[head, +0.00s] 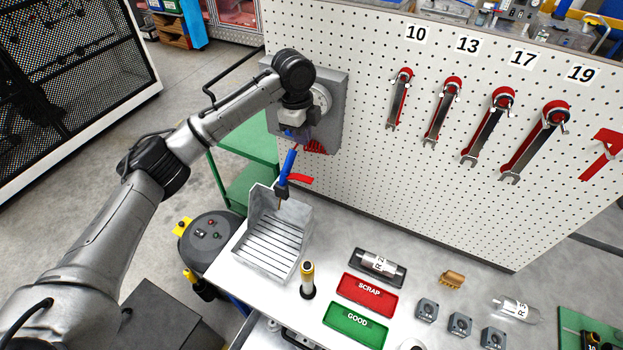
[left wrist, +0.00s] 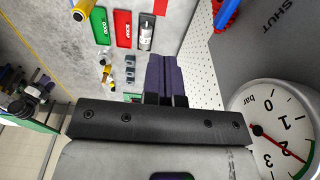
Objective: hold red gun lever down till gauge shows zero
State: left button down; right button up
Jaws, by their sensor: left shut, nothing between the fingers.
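The blue air gun (head: 290,166) hangs nose down in front of the pegboard, above a grey slatted tray. Its red lever (head: 300,179) sticks out to the right. My left gripper (head: 297,134) is shut and empty, just above the gun in the head view; whether they touch cannot be told. The closed fingers (left wrist: 164,80) show in the left wrist view, with a blue and red part (left wrist: 226,14) beyond them at the top. The gauge (head: 321,99) is partly hidden by my arm. In the left wrist view the gauge dial (left wrist: 262,135) has its red needle near the 2.
The grey panel (head: 333,130) carries the gauge. The slatted tray (head: 270,248) stands below. A yellow-black tool (head: 308,280) stands right of it, near the red SCRAP tray (head: 367,294) and green GOOD tray (head: 355,326). Wrenches (head: 483,137) hang on the pegboard.

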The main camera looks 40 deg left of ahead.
pick_arm(q)
jog(key=shift+a+r, duration=0.25)
jog(key=shift+r, duration=0.15)
jog(key=p, duration=0.1)
send_near(308, 179)
jog(key=f, duration=0.5)
jog(key=shift+d+f, duration=0.15)
jog(key=shift+d, duration=0.1)
jog(key=shift+d+f+p, duration=0.1)
jog(key=shift+f+p, duration=0.2)
jog(key=shift+f, duration=0.8)
